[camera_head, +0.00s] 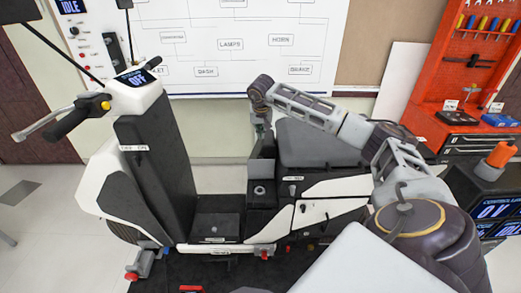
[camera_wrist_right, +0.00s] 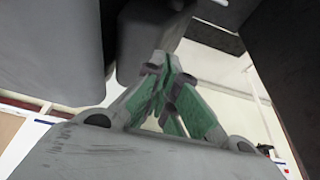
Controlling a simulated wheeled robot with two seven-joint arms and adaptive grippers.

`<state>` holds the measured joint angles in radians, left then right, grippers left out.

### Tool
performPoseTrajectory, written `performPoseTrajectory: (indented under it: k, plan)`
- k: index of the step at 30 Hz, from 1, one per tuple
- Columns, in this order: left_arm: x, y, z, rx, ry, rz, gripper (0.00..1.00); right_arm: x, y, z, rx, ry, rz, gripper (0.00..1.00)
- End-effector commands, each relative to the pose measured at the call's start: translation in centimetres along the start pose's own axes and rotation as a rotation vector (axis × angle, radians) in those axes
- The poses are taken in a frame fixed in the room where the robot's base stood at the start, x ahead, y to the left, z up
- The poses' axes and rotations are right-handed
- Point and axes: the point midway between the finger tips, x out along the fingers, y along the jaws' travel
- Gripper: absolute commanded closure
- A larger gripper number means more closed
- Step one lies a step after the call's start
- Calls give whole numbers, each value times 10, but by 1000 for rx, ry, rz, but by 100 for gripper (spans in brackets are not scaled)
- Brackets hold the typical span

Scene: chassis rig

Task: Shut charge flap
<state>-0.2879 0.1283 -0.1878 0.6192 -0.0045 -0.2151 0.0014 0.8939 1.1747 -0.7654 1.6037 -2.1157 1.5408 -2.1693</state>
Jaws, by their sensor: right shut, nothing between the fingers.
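The scooter-like chassis rig (camera_head: 160,170) stands in the middle of the head view. A small grey panel (camera_head: 261,169), which looks like the charge flap, stands upright and open at the front of the seat. A round socket (camera_head: 259,190) shows uncovered just below it. My right gripper (camera_head: 263,137) points down above and behind the panel, beside the seat's front end; its fingertips are partly hidden, and I cannot tell whether it touches the panel. In the right wrist view its green-padded fingers (camera_wrist_right: 166,88) are together and empty. My left gripper is not in view.
The dark seat (camera_head: 315,145) lies right of the gripper, under my right arm. The handlebar (camera_head: 85,112) and front column (camera_head: 155,165) rise at left. A diagram board (camera_head: 230,45) hangs behind. A red tool rack (camera_head: 465,70) stands at right.

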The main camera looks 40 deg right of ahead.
Motion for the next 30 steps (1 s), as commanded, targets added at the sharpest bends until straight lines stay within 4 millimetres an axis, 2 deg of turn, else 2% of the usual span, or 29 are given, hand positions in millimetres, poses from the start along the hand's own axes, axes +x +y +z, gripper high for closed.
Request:
performPoseTrajectory:
  k: [7, 13, 21, 30]
  plan:
    - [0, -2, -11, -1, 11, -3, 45, 8, -1, 0, 0, -1, -1, 100]
    - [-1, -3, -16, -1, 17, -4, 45, 27, 0, 1, 0, -2, 0, 100]
    - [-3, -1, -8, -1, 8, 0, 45, 62, -1, 1, 1, -2, -1, 100]
    - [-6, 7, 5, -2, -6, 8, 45, 90, -1, 1, 1, -2, -2, 100]
